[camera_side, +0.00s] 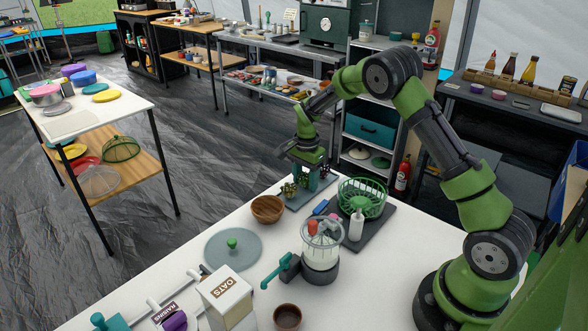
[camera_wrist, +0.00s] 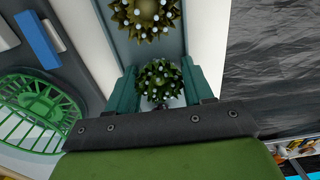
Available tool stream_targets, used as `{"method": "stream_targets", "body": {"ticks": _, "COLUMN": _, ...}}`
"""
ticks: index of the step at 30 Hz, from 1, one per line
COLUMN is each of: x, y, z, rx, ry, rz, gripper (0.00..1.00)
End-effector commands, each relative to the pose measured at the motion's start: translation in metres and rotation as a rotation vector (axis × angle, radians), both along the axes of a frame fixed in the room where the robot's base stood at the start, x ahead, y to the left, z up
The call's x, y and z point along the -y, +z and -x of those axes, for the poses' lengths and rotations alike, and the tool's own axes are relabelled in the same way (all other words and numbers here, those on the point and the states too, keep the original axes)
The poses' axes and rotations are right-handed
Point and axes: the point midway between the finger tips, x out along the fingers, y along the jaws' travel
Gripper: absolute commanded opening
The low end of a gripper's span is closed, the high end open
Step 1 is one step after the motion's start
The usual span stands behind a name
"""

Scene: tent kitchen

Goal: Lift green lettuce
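A dark green, leafy round head with pale dots, which looks like the green lettuce (camera_wrist: 160,81), lies between the two teal fingers of my gripper (camera_wrist: 160,88) in the wrist view. It fills nearly the whole gap, with a finger close on each side; I cannot tell whether they press on it. In the side view my gripper (camera_side: 305,178) points down at the far end of the white table, low over a grey-teal board (camera_side: 309,194). A similar, more olive head (camera_wrist: 145,14) lies on the board beyond; it also shows in the side view (camera_side: 289,190).
A green wire basket (camera_side: 362,196) and a white bottle (camera_side: 356,225) stand on a dark mat to the right of the board. A wooden bowl (camera_side: 267,209) is left of it. A clear lidded container (camera_side: 321,250) stands nearer the camera. A blue block (camera_wrist: 37,39) lies by the board.

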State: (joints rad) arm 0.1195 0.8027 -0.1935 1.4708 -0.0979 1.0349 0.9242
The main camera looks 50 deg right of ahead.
Motion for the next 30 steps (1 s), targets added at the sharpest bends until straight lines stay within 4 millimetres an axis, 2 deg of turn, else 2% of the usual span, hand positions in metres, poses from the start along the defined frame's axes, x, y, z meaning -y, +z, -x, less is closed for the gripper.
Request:
{"method": "stream_targets", "body": {"ticks": 1, "x": 0.0, "y": 0.0, "z": 0.0, "rx": 0.0, "ry": 0.0, "rz": 0.0, "gripper": 0.43}}
{"method": "stream_targets", "body": {"ticks": 4, "x": 0.0, "y": 0.0, "z": 0.0, "rx": 0.0, "ry": 0.0, "rz": 0.0, "gripper": 0.27}}
{"method": "stream_targets", "body": {"ticks": 11, "x": 0.0, "y": 0.003, "z": 0.0, "rx": 0.001, "ry": 0.0, "rz": 0.0, "gripper": 0.27}}
{"method": "stream_targets", "body": {"ticks": 30, "x": 0.0, "y": 0.066, "z": 0.0, "rx": 0.002, "ry": 0.001, "rz": 0.001, "gripper": 0.27}}
